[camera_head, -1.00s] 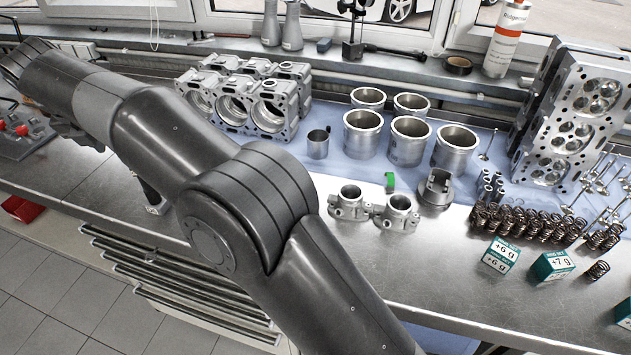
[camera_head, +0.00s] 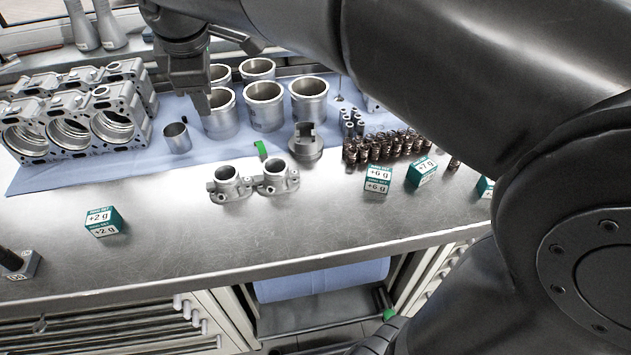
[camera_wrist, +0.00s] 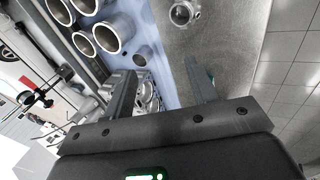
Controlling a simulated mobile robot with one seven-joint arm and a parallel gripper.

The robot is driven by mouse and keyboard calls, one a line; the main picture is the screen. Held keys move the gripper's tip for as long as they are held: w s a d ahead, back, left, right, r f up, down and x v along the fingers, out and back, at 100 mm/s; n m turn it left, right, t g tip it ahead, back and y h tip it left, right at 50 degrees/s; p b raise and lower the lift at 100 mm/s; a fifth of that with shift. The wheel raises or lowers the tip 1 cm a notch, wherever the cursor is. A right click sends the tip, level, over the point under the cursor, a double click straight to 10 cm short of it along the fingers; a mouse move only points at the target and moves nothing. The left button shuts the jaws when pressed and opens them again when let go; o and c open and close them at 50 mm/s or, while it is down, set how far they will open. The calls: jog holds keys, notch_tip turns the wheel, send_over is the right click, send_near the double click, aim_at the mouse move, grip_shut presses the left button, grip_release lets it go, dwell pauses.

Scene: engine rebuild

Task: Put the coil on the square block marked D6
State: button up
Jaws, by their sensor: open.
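Several dark coil springs (camera_head: 385,147) stand in a cluster on the bench, right of centre in the head view. A single coil (camera_head: 454,163) stands apart, partly hidden by my arm. A small metal block (camera_head: 22,268) with a dark upright part on it sits at the lower left bench edge; its marking is too small to read surely. My gripper (camera_head: 203,100) hangs in front of the cylinder liners, well left of the coils. In the wrist view my gripper (camera_wrist: 160,72) is open, with nothing between its fingers. No coil is clear there.
Cylinder liners (camera_head: 265,108) stand behind a pair of carburettor-like castings (camera_head: 232,186). Engine blocks (camera_head: 75,125) fill the left back. Green-and-white boxes, including one marked +2 g (camera_head: 104,222) and one marked +6 g (camera_head: 377,181), stand nearer. The front of the steel bench (camera_head: 270,232) is mostly clear.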

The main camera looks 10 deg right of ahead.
jog(key=s+d+f+m, duration=0.6)
jog(key=s+d+m, duration=0.2)
jog(key=d, duration=0.3)
jog(key=s+d+f+m, duration=0.5)
jog(key=s+d+m, duration=0.3)
jog(key=d+m, duration=0.2)
jog(key=shift+s+d+f+t+h, duration=0.3)
jog(key=shift+d+f+t, duration=0.1)
jog(key=shift+d, duration=0.5)
